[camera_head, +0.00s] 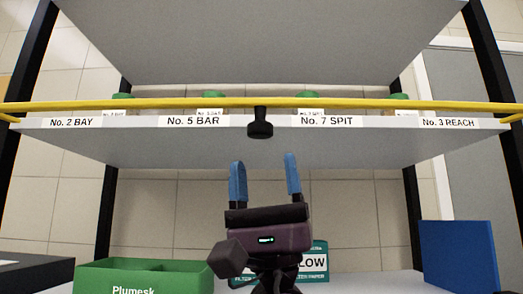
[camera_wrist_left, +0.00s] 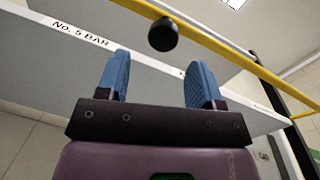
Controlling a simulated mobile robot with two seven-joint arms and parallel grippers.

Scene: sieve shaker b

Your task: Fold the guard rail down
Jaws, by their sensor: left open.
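The guard rail (camera_head: 380,103) is a yellow bar running across the front of the labelled shelf, in its raised place. It also crosses the left wrist view (camera_wrist_left: 225,48). A black knob (camera_head: 260,128) hangs from the middle of the rail; in the left wrist view the knob (camera_wrist_left: 163,35) is beyond the fingertips. My left gripper (camera_head: 265,178) points up with its blue fingers apart and empty, just below the knob and not touching it. In the left wrist view the open fingers (camera_wrist_left: 158,80) frame the space below the knob. My right gripper is not in view.
The shelf (camera_head: 200,148) carries labels and several green-topped containers (camera_head: 308,96) behind the rail. Below stand a green box (camera_head: 110,278), a teal-and-white box (camera_head: 318,262) and a blue panel (camera_head: 458,257). Black uprights (camera_head: 492,75) flank the shelf.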

